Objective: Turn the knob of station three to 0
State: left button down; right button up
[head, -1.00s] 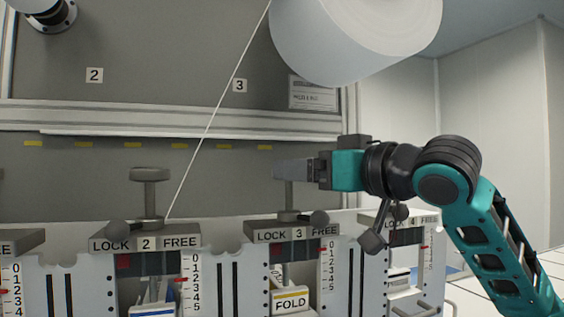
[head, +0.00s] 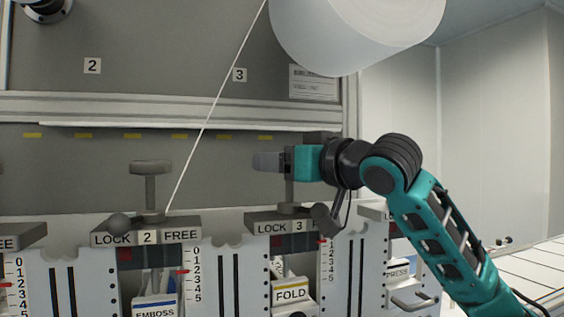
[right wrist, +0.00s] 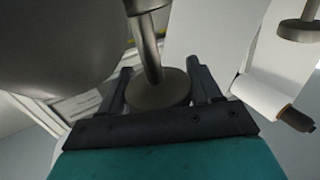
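Station three's housing (head: 262,221) reads LOCK 3, and my arm covers the rest of its label. Its knob stem (head: 289,190) rises from it; the knob's top is hidden behind my right gripper in the head view. My right gripper (head: 266,162) reaches in from the right at the knob's height. In the right wrist view its two fingers stand apart, with the knob's round grey disc (right wrist: 158,92) between them; whether they touch it is unclear. Station three's scale (head: 327,265) has a red mark near 1, with its top covered. My left gripper is out of view.
Station two's knob (head: 151,168) stands to the left, with a ball-ended lever (head: 119,223) beside it. A large white roll (head: 355,30) hangs above my right gripper. A thin white web line (head: 217,100) runs diagonally left of the gripper.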

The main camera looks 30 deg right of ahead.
jog(key=c, duration=0.5)
jog(key=shift+n+y+p, duration=0.4)
jog(key=shift+n+y, duration=0.2)
jog(key=shift+y, duration=0.3)
jog(key=n+g+y, duration=0.1)
jog(key=n+y+p, duration=0.1)
jog(key=shift+a+g+y, duration=0.2)
jog(key=shift+g+y, duration=0.2)
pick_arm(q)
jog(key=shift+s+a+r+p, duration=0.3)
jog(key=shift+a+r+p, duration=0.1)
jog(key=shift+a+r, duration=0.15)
pick_arm(e)
jog(key=shift+s+a+n+g+y, duration=0.15)
jog(key=shift+n+g+y, duration=0.35)
jog(key=shift+y, duration=0.4)
jog(key=shift+f, duration=0.1)
jog(key=o, duration=1)
